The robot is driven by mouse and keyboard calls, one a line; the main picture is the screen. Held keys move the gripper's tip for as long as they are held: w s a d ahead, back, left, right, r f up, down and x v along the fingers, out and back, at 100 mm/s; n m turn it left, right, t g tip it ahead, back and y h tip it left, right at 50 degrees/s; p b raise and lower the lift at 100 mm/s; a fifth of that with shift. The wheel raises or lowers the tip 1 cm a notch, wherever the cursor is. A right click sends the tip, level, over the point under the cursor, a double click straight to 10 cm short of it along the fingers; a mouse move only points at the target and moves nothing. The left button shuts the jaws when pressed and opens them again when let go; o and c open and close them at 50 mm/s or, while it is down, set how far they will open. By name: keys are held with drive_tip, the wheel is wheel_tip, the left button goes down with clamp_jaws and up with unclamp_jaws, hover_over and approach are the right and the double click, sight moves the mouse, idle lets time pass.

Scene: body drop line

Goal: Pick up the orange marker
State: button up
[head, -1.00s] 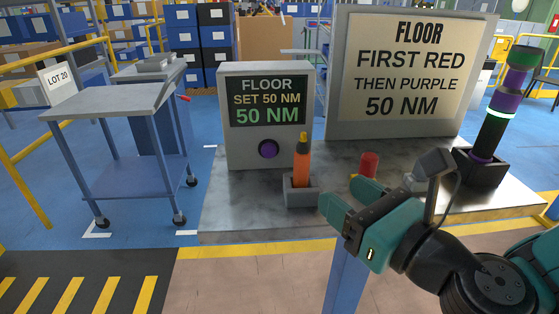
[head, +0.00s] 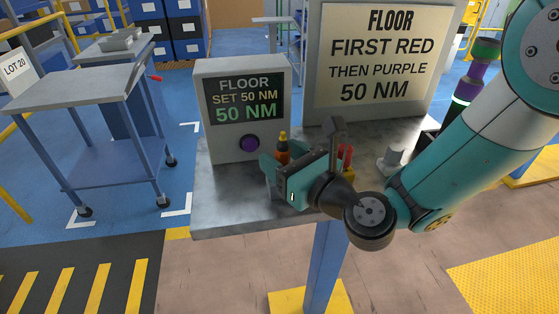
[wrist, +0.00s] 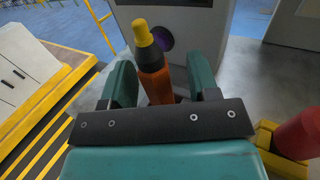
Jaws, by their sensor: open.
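The orange marker (wrist: 157,86) has a yellow tip and a dark collar. In the wrist view it stands upright between the two fingers of my open gripper (wrist: 162,82), and its lower part is hidden by the gripper body. In the head view only the marker's top (head: 282,147) shows above my gripper (head: 277,172). I cannot tell whether either finger touches the marker.
The grey box (head: 219,76) with a "50 NM" screen and purple button stands just behind the marker. A red item (wrist: 301,135) in a yellow holder (wrist: 268,136) is close on the right. A large sign (head: 385,25) stands behind. A cart (head: 70,92) is at left.

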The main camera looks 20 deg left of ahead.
drive_tip(key=shift+s+a, duration=0.1)
clamp_jaws()
drive_tip(key=shift+r, duration=0.1)
